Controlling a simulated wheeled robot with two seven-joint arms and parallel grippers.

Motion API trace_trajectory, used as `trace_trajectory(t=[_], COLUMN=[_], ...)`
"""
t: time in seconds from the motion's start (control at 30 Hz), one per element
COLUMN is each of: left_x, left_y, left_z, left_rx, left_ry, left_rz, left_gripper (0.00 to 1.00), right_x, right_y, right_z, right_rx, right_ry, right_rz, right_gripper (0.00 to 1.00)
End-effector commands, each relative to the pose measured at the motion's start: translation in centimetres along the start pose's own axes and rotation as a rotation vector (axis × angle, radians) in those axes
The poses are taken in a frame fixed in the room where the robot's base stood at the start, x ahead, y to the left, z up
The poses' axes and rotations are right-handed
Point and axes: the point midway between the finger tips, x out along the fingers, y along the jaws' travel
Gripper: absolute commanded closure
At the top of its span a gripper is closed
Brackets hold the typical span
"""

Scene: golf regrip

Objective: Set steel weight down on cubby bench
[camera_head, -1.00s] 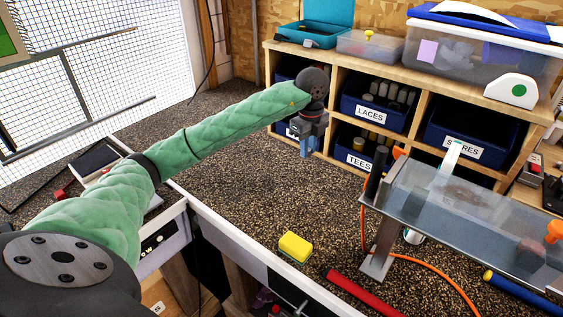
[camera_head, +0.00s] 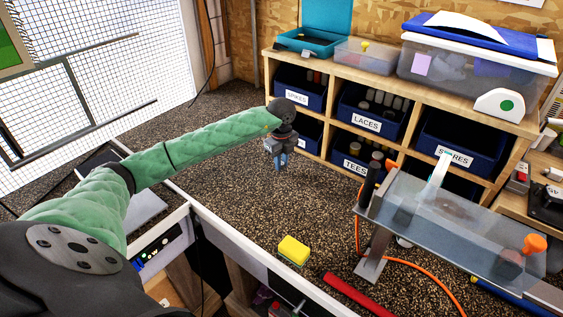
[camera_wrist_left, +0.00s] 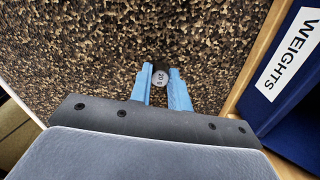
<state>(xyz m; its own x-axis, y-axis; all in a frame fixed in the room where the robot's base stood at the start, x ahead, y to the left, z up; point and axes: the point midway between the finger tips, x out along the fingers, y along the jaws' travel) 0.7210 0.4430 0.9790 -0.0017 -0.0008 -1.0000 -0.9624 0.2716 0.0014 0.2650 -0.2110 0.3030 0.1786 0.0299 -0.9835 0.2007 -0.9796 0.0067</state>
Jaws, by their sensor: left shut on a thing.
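My left gripper (camera_head: 280,163) is over the speckled bench top in front of the cubby shelf's left end. In the left wrist view its blue fingers (camera_wrist_left: 166,88) are shut on a small round steel weight (camera_wrist_left: 160,78) marked "20 g". In the head view the weight is too small to make out between the fingers. The cubby bench (camera_head: 240,190) has a dark speckled surface; in the left wrist view that surface (camera_wrist_left: 80,50) lies beyond the fingertips. I cannot tell whether the weight touches it. My right gripper is not in view.
The wooden cubby shelf (camera_head: 330,80) with labelled blue bins stands behind; the "WEIGHTS" bin (camera_wrist_left: 290,65) is close on the right in the wrist view. A yellow sponge (camera_head: 293,250), a red tube (camera_head: 355,295) and a clear-covered vise stand (camera_head: 440,215) are nearer. Bench left of the sponge is clear.

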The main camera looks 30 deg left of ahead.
Motion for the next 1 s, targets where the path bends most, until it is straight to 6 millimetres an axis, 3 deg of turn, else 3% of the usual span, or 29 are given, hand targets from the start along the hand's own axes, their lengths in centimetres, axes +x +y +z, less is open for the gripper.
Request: trace_trajectory(t=[0.27,0.67,0.7,0.77,1.0], left_x=[1.4,1.7,1.6,1.6,1.6], left_y=[0.0,0.0,0.0,0.0,0.0], left_z=[0.0,0.0,0.0,0.0,0.0], left_rx=[0.0,0.0,0.0,0.0,0.0], left_ry=[0.001,0.0,0.0,0.0,0.0], left_rz=[-0.001,-0.001,-0.001,-0.001,-0.001], left_gripper=[1.0,1.0,0.74,0.62,0.6], right_x=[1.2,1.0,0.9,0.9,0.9], right_y=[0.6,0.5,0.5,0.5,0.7], right_z=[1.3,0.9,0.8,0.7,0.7], right_rx=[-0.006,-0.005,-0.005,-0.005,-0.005], right_ry=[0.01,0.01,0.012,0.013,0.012], right_rz=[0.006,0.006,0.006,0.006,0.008], right_gripper=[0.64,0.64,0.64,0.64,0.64])
